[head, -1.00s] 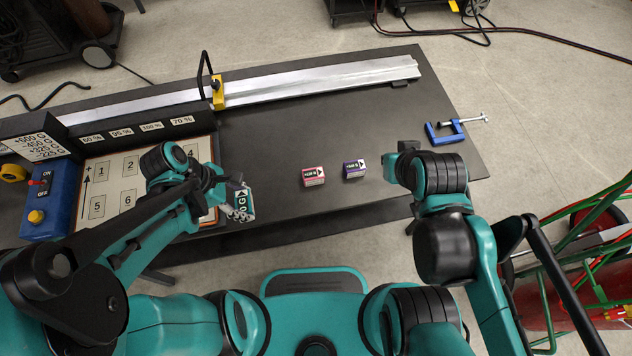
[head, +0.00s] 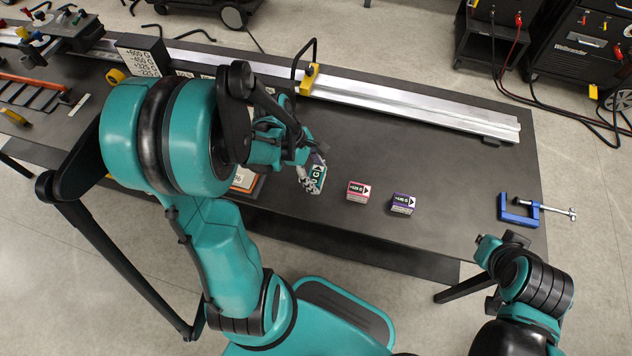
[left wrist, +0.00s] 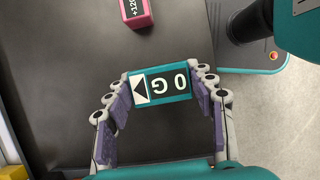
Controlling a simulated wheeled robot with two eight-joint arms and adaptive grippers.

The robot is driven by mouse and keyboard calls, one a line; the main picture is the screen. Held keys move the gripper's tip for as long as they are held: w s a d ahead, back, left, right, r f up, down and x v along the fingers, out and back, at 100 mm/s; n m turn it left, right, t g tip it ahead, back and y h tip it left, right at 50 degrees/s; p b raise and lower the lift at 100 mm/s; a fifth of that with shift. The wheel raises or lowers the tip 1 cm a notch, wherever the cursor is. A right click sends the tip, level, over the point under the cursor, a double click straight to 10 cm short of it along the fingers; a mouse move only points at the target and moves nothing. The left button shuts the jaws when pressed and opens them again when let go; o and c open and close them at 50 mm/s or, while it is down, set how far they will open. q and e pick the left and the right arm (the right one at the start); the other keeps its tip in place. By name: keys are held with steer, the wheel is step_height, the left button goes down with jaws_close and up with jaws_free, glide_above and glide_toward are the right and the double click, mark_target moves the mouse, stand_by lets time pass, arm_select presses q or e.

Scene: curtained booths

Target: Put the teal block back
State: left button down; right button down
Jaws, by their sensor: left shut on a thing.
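In the left wrist view the teal block (left wrist: 161,86) sits between both fingers of the left gripper (left wrist: 162,92). My right gripper (head: 500,245) is at the table's front right edge, seen from above; its fingers are not clear.
A pink block (head: 358,191) and a purple block (head: 403,203) stand on the table (head: 440,160). A metal rail (head: 420,112) with a yellow stop (head: 309,80) runs along the back. A blue clamp (head: 520,212) lies at the right. The table's middle right is clear.

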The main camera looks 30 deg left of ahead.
mark_target(315, 179)
arm_select(q)
steer(key=shift+w+a+f, duration=0.65)
steer(key=shift+w+f, duration=0.05)
steer(key=shift+w, duration=0.15)
steer(key=shift+f+b, duration=1.4)
steer(key=shift+f, duration=0.55)
steer(key=shift+f, duration=0.2)
steer(key=c, duration=0.6)
jaws_free()
steer(key=shift+r, duration=0.1)
